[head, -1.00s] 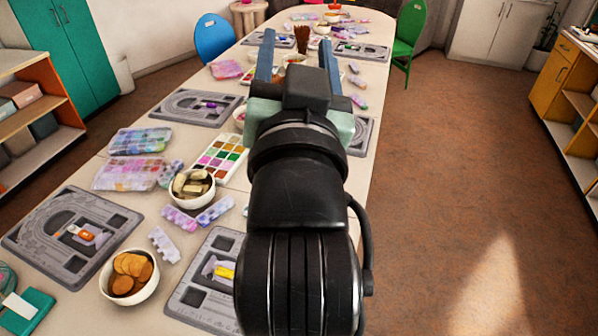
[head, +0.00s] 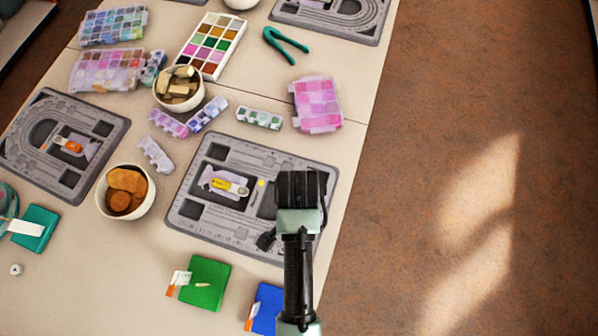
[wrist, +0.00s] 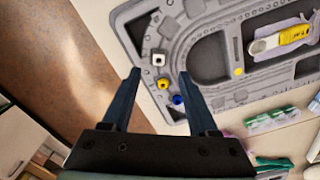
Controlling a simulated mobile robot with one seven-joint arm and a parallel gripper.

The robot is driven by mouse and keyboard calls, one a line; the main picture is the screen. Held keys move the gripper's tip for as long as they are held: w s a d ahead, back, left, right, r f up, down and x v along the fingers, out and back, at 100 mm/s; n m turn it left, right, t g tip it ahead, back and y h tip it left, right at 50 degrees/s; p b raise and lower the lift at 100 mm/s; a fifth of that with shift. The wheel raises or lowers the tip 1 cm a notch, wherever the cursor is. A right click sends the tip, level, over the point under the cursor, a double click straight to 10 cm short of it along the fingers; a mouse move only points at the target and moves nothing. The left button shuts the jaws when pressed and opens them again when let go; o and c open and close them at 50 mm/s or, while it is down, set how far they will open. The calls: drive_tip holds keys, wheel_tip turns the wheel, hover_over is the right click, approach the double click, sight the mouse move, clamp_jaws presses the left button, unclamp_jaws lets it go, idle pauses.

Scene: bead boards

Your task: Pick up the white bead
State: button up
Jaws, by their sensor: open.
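In the wrist view the white bead (wrist: 158,59), with a dark hole in it, sits on the grey bead board (wrist: 229,96) near its edge. A yellow bead (wrist: 163,84) is right beside it, and a blue bead (wrist: 178,100) lies a little further along. My gripper (wrist: 159,74) is open and empty, its fingers apart on either side of the white and yellow beads in the picture. I cannot tell its height above them. In the head view my arm covers the right part of the board (head: 187,228), and the beads are hidden there.
A tool with a yellow part (wrist: 293,36) lies in the board's recess. Green (head: 205,283) and blue (head: 266,308) flat items lie in front of the board. A bowl of brown discs (head: 125,190) stands to its left, a pink bead box (head: 316,104) behind. The table's right edge is close.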

drive_tip(key=shift+f, duration=3.3)
clamp_jaws()
